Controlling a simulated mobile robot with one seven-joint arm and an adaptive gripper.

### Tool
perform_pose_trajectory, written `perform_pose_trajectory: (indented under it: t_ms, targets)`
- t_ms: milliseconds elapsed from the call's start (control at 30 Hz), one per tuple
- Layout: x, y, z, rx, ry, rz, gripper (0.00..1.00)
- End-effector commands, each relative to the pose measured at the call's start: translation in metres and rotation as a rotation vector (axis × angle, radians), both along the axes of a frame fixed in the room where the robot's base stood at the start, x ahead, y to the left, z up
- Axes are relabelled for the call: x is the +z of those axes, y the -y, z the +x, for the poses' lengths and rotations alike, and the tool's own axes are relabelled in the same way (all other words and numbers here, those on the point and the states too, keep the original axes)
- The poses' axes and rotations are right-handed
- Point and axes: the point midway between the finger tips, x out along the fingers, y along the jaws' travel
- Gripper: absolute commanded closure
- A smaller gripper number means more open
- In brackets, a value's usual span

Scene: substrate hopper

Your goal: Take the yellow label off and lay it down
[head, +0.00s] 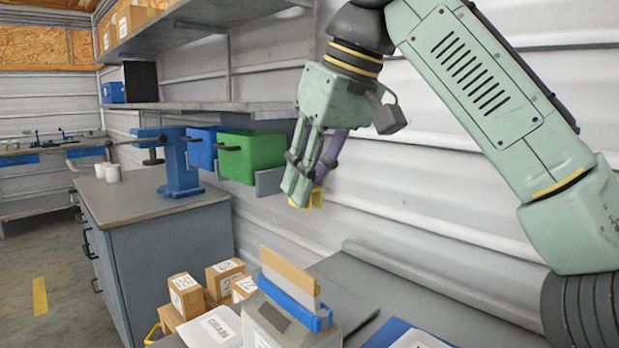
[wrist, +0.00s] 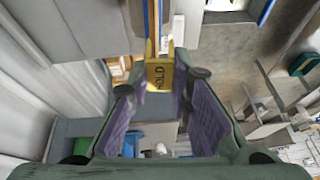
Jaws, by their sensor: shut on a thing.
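The yellow label (head: 317,198) shows at the fingertips of my gripper (head: 304,192) in the head view, held in the air. In the wrist view the label (wrist: 159,77) faces the camera with the word HOLD on it, between the fingers of my gripper (wrist: 162,90). My gripper is shut on the label; the exact contact is hard to see. Below, in the head view, the grey hopper (head: 272,325) carries a tan board (head: 290,270) and a blue strip (head: 290,302) on top. The label is above and clear of them in that view.
Cardboard boxes (head: 186,295) and a white GRAIN sheet (head: 216,328) are left of the hopper. A blue mat (head: 394,333) lies to its right. Green (head: 251,155) and blue bins hang on the wall behind my gripper. A grey workbench (head: 160,205) holds a blue press and white cups.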

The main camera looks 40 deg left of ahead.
Motion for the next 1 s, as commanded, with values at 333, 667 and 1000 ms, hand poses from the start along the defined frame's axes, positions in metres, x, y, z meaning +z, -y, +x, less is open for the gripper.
perform_pose_trajectory:
  t_ms: [333,667,1000]
  targets:
    - [0.02,0.0,0.0,0.0,0.0,0.0,0.92]
    - [0.036,0.0,0.0,0.0,-0.001,0.0,0.92]
    - [0.05,0.0,0.0,0.0,-0.001,0.0,0.92]
